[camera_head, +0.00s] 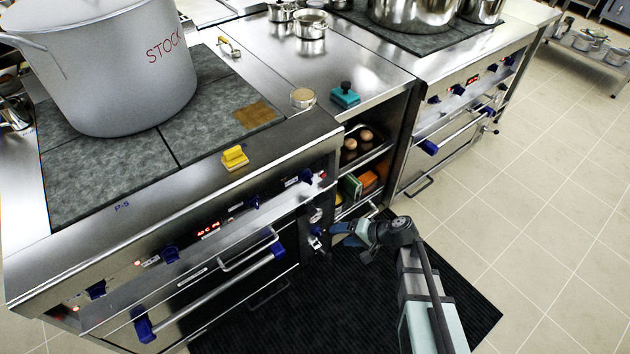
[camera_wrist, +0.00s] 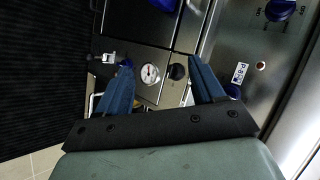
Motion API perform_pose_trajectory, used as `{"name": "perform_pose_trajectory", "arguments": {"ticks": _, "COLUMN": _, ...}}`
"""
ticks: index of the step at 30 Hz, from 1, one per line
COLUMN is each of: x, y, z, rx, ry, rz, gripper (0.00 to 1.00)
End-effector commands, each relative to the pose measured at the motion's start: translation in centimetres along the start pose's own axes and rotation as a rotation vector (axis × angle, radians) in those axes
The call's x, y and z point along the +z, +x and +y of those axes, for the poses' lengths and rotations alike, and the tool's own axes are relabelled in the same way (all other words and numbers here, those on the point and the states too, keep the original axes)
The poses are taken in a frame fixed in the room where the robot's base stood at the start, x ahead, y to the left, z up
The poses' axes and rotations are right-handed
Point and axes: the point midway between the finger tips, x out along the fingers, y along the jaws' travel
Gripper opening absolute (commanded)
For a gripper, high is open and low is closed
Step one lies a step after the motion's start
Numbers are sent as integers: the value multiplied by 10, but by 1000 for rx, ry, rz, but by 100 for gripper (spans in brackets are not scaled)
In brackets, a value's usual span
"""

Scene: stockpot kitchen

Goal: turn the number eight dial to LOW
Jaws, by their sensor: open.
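My gripper (camera_head: 338,234) is at the right end of the near stove's front, beside a narrow panel with small round controls (camera_head: 316,232). In the wrist view my gripper (camera_wrist: 160,65) is open, its two blue fingers apart with nothing between them. Beyond the fingers are a white round gauge (camera_wrist: 150,73) and a black knob (camera_wrist: 178,72), near the right finger. A blue knob (camera_wrist: 234,91) is partly hidden behind the right finger, below a white tag (camera_wrist: 240,73) whose print is too small to read surely. I cannot tell which control is number eight.
A large stockpot (camera_head: 120,75) stands on the near stove. A yellow block (camera_head: 234,157) lies at its front edge. Open shelves (camera_head: 365,165) holding food and boxes are close behind my gripper. A blue oven handle end (camera_head: 278,250) is to its left. A black mat (camera_head: 290,310) covers the floor.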

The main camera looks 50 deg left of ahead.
Motion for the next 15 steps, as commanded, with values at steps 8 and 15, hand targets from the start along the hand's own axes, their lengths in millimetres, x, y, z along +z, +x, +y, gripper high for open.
{"name": "perform_pose_trajectory", "arguments": {"ticks": 8, "x": -59, "y": -7, "z": -56, "rx": -290, "ry": -54, "rz": 214, "gripper": 68}}
{"name": "perform_pose_trajectory", "arguments": {"ticks": 15, "x": -84, "y": -21, "z": -75, "rx": -380, "ry": -143, "rz": 370, "gripper": 68}}
